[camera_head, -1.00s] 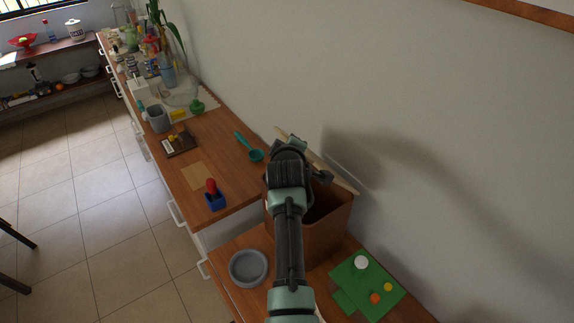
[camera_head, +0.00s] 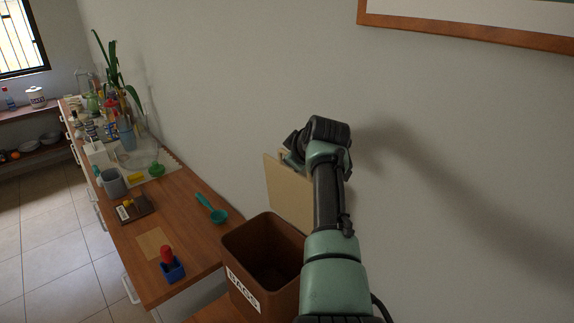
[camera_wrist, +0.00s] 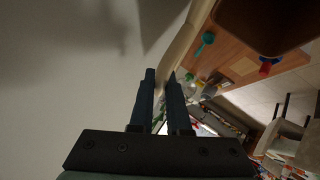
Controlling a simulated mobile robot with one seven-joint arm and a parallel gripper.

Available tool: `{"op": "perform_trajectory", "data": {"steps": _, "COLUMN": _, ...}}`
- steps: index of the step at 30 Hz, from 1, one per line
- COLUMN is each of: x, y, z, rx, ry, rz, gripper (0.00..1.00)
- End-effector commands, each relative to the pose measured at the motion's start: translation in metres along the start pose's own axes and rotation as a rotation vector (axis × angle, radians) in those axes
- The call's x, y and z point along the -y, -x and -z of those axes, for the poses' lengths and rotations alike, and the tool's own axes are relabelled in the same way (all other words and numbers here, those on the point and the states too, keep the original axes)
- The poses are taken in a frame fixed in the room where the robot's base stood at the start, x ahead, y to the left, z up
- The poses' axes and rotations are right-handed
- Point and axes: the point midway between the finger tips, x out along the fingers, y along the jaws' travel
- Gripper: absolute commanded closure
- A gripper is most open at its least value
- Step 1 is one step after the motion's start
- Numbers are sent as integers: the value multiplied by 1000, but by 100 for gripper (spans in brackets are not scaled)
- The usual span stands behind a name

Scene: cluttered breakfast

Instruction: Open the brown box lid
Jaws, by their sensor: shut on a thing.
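The brown box (camera_head: 252,287) stands at the lower middle of the head view, with a white label reading BAGS on its front and its dark inside showing. Its tan lid (camera_head: 287,192) stands steeply raised at the back of the box, near the wall. My gripper (camera_head: 290,158) is at the lid's upper edge, partly hidden behind my wrist. In the wrist view my gripper's fingers (camera_wrist: 161,76) close on the lid's pale edge (camera_wrist: 184,38). The box opening (camera_wrist: 262,24) also shows at the upper right there.
A wooden counter (camera_head: 190,215) runs left of the box. It carries a teal scoop (camera_head: 212,209), a blue holder (camera_head: 173,269) with a red-topped item, a grey cup (camera_head: 113,183) and several jars farther back. The wall (camera_head: 440,130) is close behind the lid.

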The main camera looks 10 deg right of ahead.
Motion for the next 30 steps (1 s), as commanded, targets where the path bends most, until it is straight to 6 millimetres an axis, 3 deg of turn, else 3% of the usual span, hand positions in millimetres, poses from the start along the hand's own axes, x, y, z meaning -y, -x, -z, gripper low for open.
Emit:
{"op": "perform_trajectory", "data": {"steps": 15, "x": -2, "y": 0, "z": -1, "rx": -1, "ry": 2, "rz": -1, "gripper": 100}}
{"op": "perform_trajectory", "data": {"steps": 16, "x": -2, "y": 0, "z": -1, "rx": -1, "ry": 2, "rz": -1, "gripper": 82}}
{"op": "perform_trajectory", "data": {"steps": 20, "x": -2, "y": 0, "z": -1, "rx": -1, "ry": 2, "rz": -1, "gripper": 58}}
{"op": "perform_trajectory", "data": {"steps": 30, "x": -2, "y": 0, "z": -1, "rx": 0, "ry": 1, "rz": -1, "gripper": 56}}
